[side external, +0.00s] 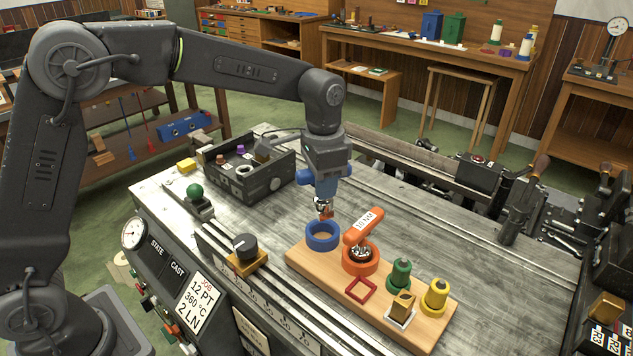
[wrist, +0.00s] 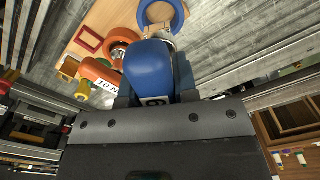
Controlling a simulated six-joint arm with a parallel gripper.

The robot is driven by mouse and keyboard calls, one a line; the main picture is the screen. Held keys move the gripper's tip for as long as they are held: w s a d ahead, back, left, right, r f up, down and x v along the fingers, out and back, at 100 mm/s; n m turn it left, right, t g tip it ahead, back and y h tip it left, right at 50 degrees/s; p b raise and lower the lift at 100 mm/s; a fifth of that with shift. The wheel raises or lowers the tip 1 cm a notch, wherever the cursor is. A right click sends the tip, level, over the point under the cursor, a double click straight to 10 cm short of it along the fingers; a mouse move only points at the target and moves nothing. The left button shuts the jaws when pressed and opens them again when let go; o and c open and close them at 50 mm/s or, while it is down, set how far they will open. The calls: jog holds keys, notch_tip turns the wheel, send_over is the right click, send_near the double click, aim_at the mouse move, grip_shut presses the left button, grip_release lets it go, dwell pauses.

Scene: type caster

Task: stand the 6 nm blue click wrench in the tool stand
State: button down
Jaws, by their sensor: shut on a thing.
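The blue click wrench (side external: 325,186) is in my gripper (wrist: 155,92), which is shut on its blue handle (wrist: 150,68). Its metal head points down, with a small orange-red tip, above the blue ring (side external: 322,236) of the wooden tool stand (side external: 300,257). The wrench looks roughly upright and apart from the ring. The blue ring also shows in the wrist view (wrist: 178,14), beyond the handle. Part of a label with a "6" shows close to my gripper. Whether the head is centred over the ring is hard to tell.
An orange wrench (side external: 365,226) marked 10 NM stands in the orange ring (side external: 361,262), close right of the blue ring. A red square frame (side external: 361,289), a green piece (side external: 399,276) and a yellow piece (side external: 435,297) are farther along the stand. A dark tray (side external: 250,182) stands behind left.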

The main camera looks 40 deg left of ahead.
aim_at(322, 211)
jog(key=shift+f, duration=3.25)
jog(key=shift+f, duration=0.35)
jog(key=c, duration=0.8)
grip_release()
